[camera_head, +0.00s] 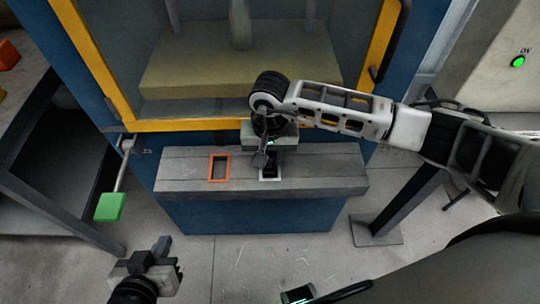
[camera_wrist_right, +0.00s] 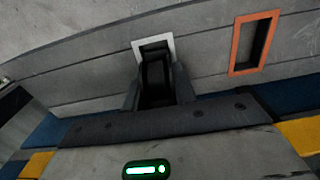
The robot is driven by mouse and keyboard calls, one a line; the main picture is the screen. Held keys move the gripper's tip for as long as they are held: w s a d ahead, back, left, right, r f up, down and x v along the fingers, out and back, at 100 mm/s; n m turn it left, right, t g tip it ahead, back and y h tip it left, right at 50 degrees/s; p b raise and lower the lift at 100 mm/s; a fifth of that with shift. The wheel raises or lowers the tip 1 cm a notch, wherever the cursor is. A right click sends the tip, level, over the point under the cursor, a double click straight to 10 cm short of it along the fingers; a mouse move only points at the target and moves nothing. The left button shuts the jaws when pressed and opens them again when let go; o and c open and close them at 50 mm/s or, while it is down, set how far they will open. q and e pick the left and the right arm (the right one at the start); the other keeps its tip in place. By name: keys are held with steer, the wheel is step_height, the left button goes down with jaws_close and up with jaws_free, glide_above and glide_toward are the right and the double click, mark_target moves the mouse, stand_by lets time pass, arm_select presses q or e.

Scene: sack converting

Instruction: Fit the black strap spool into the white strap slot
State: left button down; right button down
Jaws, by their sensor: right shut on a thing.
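The black strap spool (camera_wrist_right: 154,75) sits between the two fingers of my right gripper (camera_head: 266,158), which is shut on it. The white strap slot (camera_head: 270,179) is a white-rimmed opening in the grey ledge, and my right gripper is directly over it, pointing down. In the right wrist view the white rim (camera_wrist_right: 139,48) shows around the far end of the spool. I cannot tell how deep the spool is in the opening. In the head view the gripper mostly hides the spool. My left gripper (camera_head: 158,254) is low at the left, away from the ledge; its finger gap is unclear.
An orange-rimmed slot (camera_head: 219,167) lies left of the white one on the same grey ledge (camera_head: 320,175). Behind it stands a blue machine with a yellow-framed window (camera_head: 190,125). A green block on a rod (camera_head: 109,207) sticks out at the left. A dark-topped table is further left.

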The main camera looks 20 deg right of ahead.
steer(key=shift+s+d+f, duration=0.1)
steer(key=shift+s+f, duration=0.2)
steer(key=shift+f, duration=0.3)
steer(key=c, duration=1.3)
jaws_free()
steer(key=shift+o, duration=0.9)
steer(key=shift+w, duration=0.1)
steer(key=shift+w+r, duration=0.1)
steer(key=shift+r, duration=0.05)
